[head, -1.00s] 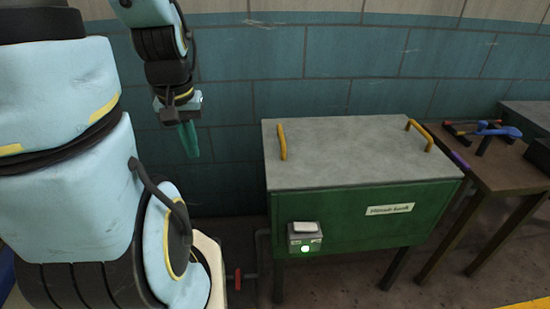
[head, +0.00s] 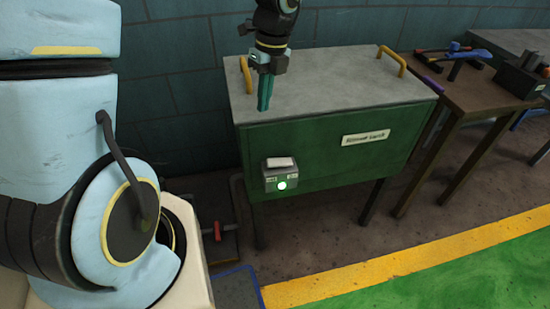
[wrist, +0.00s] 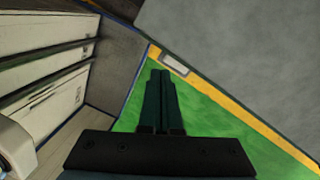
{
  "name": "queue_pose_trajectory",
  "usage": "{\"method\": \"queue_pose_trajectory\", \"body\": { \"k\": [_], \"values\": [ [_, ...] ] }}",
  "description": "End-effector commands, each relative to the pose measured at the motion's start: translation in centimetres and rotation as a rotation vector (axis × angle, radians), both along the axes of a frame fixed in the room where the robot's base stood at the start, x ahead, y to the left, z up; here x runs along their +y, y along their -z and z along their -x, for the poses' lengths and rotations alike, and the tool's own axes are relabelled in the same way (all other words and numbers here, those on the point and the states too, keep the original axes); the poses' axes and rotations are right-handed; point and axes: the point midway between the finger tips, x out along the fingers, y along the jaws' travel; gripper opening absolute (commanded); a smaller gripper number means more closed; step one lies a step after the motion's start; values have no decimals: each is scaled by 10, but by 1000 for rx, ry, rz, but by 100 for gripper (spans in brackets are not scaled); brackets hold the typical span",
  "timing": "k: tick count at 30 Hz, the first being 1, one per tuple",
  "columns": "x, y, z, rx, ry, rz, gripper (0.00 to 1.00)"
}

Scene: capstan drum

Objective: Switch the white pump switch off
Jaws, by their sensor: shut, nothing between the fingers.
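The white pump switch (head: 280,162) is a pale rocker on top of a small grey box (head: 275,181) on the front of a green tank (head: 330,153). A round lamp (head: 282,185) on the box glows green. My gripper (head: 263,108) points down with its dark green fingers together and empty. In the head view its tips appear above and slightly left of the switch, near the tank's front top edge, apart from the switch. The wrist view shows the closed fingers (wrist: 160,75) beside a small pale rectangle (wrist: 174,64); I cannot tell whether that is the switch.
The tank has a grey lid (head: 330,85) with two yellow handles. A brown bench (head: 470,95) with tools stands to the right. A pipe with a red valve handle (head: 217,231) is low at the left. Floor in front is open.

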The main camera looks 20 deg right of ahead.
Motion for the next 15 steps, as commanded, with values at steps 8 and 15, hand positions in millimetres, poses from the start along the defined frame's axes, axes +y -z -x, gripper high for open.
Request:
{"method": "queue_pose_trajectory", "body": {
  "k": [8,15],
  "values": [
    [-43,23,15,57,428,-30,0],
    [-47,24,17,65,477,-34,0]
  ]
}}
